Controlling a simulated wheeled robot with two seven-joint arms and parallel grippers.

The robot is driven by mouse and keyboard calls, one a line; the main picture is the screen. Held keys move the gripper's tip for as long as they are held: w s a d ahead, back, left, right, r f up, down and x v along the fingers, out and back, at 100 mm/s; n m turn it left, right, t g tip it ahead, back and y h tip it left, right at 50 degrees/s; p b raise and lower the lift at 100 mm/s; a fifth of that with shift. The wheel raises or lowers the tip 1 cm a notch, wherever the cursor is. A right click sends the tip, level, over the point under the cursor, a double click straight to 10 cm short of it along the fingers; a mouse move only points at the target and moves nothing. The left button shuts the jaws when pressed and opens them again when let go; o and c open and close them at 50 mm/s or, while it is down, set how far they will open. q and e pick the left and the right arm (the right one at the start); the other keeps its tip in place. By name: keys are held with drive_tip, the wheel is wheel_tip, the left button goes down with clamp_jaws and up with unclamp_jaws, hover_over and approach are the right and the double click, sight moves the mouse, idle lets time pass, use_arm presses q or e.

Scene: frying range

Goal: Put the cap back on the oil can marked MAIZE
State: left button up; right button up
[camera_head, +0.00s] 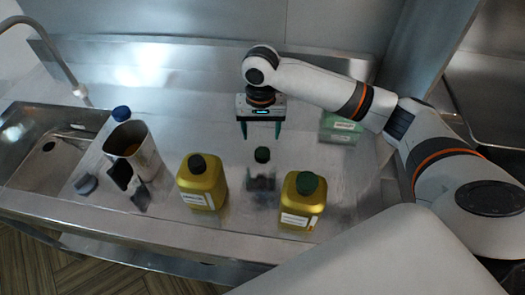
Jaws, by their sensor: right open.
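Two yellow oil cans stand on the steel counter. The left can (203,187) has a black top, and I cannot tell if this is a cap or a bare neck. The right can (301,208) has a dark green cap (307,183) on it. Both have white labels too small to read, so I cannot tell which is MAIZE. A small dark green cap (262,154) appears loose on the counter between and behind the cans. My right gripper (260,134) is open and empty, pointing down above and slightly behind that cap. My left gripper is out of view.
A metal pitcher (143,152) with a dark object in front and a blue-topped item (121,114) behind stands at left, near the sink (45,140). A small grey object (87,183) lies nearby. Green boxes (340,127) stand behind right. The counter's back middle is clear.

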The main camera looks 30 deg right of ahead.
sight(262, 153)
drive_tip(key=shift+f, duration=1.2)
drive_tip(key=shift+s+d+f+p, duration=0.1)
drive_tip(key=shift+f+p, duration=0.3)
drive_tip(key=shift+f, duration=0.9)
drive_tip(key=shift+s+f+p, duration=0.1)
drive_tip(key=shift+f+p, duration=0.25)
drive_tip(key=shift+f, duration=0.95)
drive_tip(key=shift+c, duration=0.2)
drive_tip(key=c, duration=1)
